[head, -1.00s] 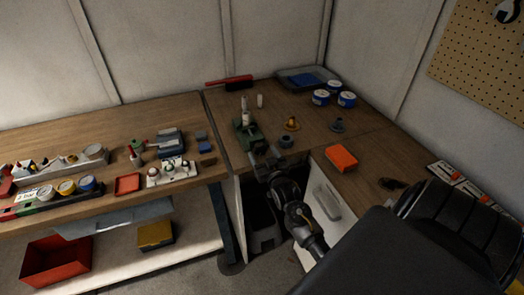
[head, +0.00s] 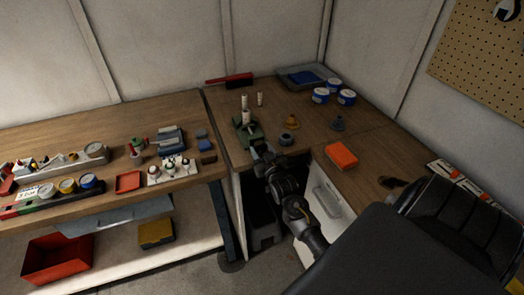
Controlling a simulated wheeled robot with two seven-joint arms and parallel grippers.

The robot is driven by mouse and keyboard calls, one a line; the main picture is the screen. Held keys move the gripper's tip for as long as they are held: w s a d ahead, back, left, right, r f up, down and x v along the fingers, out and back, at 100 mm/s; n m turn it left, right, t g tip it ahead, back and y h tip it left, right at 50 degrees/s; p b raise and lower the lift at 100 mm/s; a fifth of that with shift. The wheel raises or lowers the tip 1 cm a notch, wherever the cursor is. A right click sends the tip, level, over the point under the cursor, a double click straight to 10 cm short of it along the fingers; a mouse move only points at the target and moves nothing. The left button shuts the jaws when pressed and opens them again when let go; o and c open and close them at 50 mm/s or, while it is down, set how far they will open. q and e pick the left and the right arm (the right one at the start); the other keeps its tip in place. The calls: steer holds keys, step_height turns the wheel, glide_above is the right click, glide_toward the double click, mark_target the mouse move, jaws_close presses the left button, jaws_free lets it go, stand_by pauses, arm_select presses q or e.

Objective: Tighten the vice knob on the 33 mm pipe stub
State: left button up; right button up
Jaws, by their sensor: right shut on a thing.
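The small green vice (head: 251,131) stands near the front edge of the right-hand bench. A white pipe stub (head: 246,116) stands upright in it. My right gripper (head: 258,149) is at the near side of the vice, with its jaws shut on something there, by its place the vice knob. The knob itself is hidden by the gripper and too small to make out. My left gripper is not in view.
A dark ring-shaped part (head: 286,139) sits close to the right of my gripper. A brass-coloured part (head: 292,121) and another white stub (head: 260,99) stand behind. An orange block (head: 341,156) lies to the right.

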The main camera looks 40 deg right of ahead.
steer(key=m, duration=0.2)
steer(key=shift+m+p, duration=0.9)
steer(key=shift+m, duration=1.5)
steer(key=o, duration=1)
steer(key=shift+a, duration=0.1)
